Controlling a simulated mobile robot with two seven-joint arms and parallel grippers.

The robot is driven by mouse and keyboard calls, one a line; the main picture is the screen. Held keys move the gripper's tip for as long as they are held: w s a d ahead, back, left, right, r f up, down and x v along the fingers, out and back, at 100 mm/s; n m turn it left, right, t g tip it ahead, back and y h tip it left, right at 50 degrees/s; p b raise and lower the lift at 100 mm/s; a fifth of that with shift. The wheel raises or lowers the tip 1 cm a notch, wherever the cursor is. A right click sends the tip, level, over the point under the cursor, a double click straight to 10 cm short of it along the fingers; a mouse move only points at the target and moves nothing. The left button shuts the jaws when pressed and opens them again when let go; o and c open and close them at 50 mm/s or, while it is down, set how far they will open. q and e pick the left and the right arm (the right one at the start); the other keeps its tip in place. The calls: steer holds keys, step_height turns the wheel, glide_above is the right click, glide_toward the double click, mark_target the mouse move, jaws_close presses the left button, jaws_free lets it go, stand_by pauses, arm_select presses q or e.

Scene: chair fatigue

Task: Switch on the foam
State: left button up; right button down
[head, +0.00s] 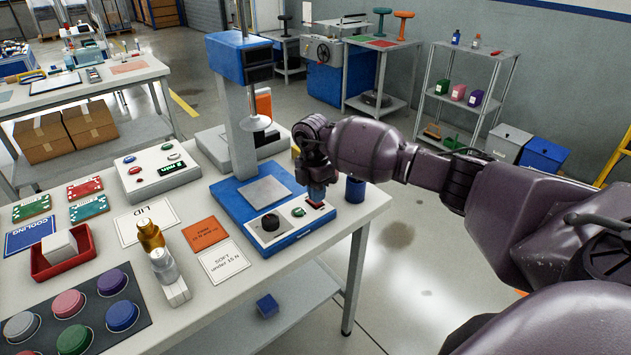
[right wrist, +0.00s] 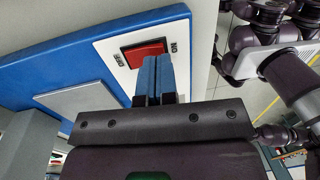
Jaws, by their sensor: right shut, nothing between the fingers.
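A blue test machine (head: 230,205) with a grey column and a round press foot stands at the right end of the white table. Its base carries a square grey plate (head: 264,191), a black knob (head: 270,222), a green button (head: 298,212) and a red switch on a white panel. My left gripper is out of view.
A dark blue cup (head: 355,189) stands just right of the gripper. A white control box (head: 157,171), cards, a red tray (head: 63,262), a gold-topped bottle (head: 151,235) and several coloured foam discs (head: 122,314) fill the table to the left. Open floor lies to the right.

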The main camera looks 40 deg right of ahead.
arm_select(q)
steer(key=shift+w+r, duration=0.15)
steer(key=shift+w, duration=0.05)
arm_select(e)
steer(key=shift+f, duration=0.35)
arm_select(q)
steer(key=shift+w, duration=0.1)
arm_select(e)
steer(key=shift+s, duration=0.1)
steer(key=shift+f, duration=0.15)
steer(key=shift+w, duration=0.6)
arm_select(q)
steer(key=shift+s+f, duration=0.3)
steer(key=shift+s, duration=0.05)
arm_select(e)
steer(key=shift+w+a+r, duration=0.1)
steer(key=shift+w+r, duration=0.05)
steer(key=shift+r, duration=0.1)
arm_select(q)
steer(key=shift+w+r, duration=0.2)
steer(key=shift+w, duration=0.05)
